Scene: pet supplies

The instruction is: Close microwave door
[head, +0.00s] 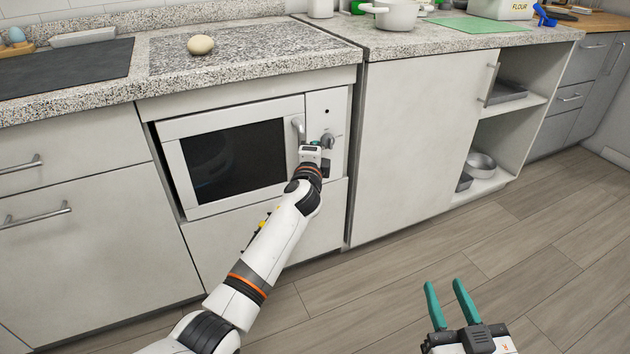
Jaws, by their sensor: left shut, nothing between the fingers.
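The white microwave (326,110) is built into the cabinet under the counter. Its door (178,168) has a dark window and looks flush or nearly flush with the control panel. I cannot tell whether it is fully closed. The door handle (298,128) stands upright at the door's right edge. My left gripper (318,146) is shut and empty, in front of the lower handle and the panel knob; its fingers are largely hidden, and contact cannot be told. My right gripper (448,292) is open and empty, with teal fingers, above the floor at the lower right.
The granite counter (270,48) above holds a round beige object (200,45) and a dark mat (60,70). A white pot (393,15) stands further right. Open shelves (520,110) hold metal dishes. The wooden floor (400,265) in front is clear.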

